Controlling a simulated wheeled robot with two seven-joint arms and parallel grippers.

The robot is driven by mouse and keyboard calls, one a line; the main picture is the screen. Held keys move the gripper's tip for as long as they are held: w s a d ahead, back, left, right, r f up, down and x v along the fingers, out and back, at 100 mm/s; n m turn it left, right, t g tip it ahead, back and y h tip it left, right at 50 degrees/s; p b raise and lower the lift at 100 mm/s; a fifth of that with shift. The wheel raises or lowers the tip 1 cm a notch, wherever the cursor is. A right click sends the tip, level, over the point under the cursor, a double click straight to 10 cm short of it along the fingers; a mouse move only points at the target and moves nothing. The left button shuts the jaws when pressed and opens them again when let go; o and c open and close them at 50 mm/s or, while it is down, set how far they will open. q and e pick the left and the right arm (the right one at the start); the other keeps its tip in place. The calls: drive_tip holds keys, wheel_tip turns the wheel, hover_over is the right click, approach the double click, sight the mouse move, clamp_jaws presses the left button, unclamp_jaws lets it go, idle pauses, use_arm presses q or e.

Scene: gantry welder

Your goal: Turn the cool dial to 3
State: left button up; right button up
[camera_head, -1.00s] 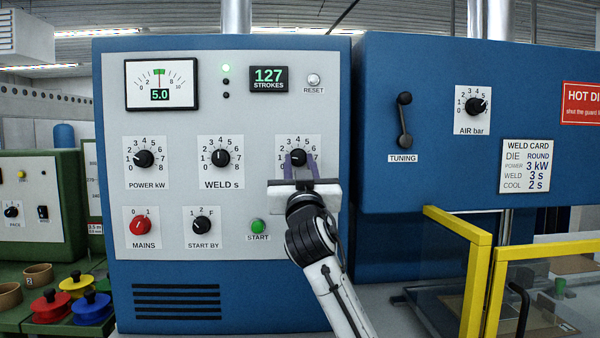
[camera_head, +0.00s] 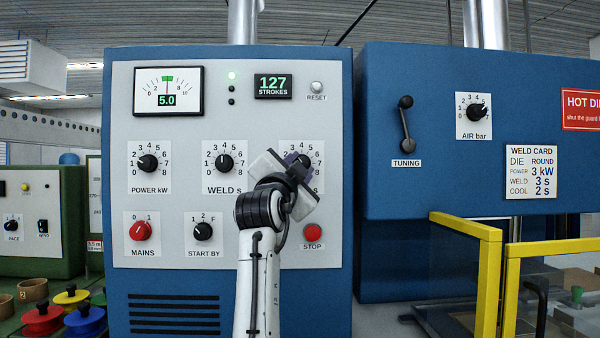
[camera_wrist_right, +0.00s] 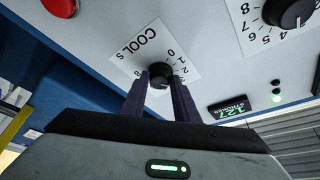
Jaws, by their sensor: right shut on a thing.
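The cool dial (camera_head: 304,161) is a black knob on a white scale plate on the grey panel, right of the weld dial (camera_head: 225,163). My right gripper (camera_head: 294,167) is in front of it, rolled to a slant, and covers much of the plate. In the right wrist view the cool dial (camera_wrist_right: 160,77) sits between the two dark fingers of the right gripper (camera_wrist_right: 160,88), which is shut on it. Its label and some numbers show there, but I cannot read the pointer's setting. My left gripper is not in view.
The power dial (camera_head: 148,163), red mains knob (camera_head: 141,231), start-by knob (camera_head: 202,231) and red stop button (camera_head: 312,232) are on the same panel. The weld card (camera_head: 530,172) reads cool 2 s. Yellow guard frames (camera_head: 480,230) stand at the right.

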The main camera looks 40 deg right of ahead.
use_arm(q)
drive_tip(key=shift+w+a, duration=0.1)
use_arm(e)
drive_tip(key=shift+m+g, duration=0.3)
drive_tip(key=shift+m, duration=0.4)
drive_tip(key=o, duration=1.1)
drive_tip(key=shift+c, duration=0.2)
use_arm(q)
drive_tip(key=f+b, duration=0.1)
drive_tip(key=b, duration=0.1)
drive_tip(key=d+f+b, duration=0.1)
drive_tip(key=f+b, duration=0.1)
drive_tip(key=b, duration=0.1)
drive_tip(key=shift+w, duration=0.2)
use_arm(e)
drive_tip(key=v, duration=1)
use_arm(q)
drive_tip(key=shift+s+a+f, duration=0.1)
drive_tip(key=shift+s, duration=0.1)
use_arm(e)
drive_tip(key=shift+s+a+r, duration=0.1)
drive_tip(key=shift+a, duration=0.05)
